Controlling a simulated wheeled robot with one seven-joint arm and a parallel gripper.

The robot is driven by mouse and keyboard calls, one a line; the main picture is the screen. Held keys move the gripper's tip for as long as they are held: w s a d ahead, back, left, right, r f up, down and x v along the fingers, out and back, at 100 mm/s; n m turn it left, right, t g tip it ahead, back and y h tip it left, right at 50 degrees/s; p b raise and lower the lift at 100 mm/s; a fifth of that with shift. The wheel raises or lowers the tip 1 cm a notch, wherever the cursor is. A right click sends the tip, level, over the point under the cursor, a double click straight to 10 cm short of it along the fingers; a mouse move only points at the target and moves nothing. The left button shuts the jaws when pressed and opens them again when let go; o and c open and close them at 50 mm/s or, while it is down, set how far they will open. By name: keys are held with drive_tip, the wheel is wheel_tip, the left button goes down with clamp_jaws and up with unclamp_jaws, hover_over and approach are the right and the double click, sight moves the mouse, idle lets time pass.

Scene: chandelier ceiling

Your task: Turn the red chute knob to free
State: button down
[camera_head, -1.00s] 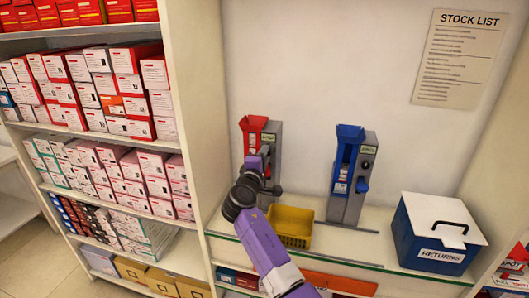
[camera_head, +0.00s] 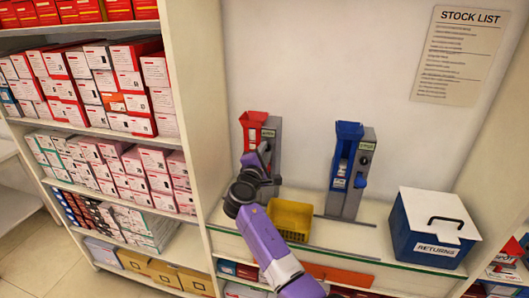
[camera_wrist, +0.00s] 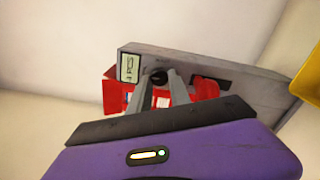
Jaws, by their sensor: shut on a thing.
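The red chute (camera_head: 254,122) stands on the shelf, mounted on a grey dispenser body (camera_head: 274,138). In the wrist view a small black round knob (camera_wrist: 158,77) sits on the grey face, beside a pale "PCS" label (camera_wrist: 129,68). My gripper (camera_wrist: 161,79) is shut on this black knob, with one grey finger on either side of it. A red lever-like part (camera_wrist: 208,87) is just right of the fingers. In the head view my purple hand (camera_head: 256,162) covers the knob and much of the dispenser's front. The knob's markings cannot be read.
A yellow bin (camera_head: 290,219) stands just below and right of the red dispenser. A blue dispenser (camera_head: 345,165) stands farther right, with a blue returns box (camera_head: 427,252) beyond it. A shelf wall (camera_head: 195,100) rises close on the left.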

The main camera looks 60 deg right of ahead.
drive_tip(key=shift+a+f, duration=0.1)
drive_tip(key=c, duration=1.2)
unclamp_jaws()
drive_tip(key=b+v, duration=0.1)
drive_tip(key=v, duration=0.6)
drive_tip(key=shift+s+a, duration=0.15)
drive_tip(key=shift+a, duration=0.2)
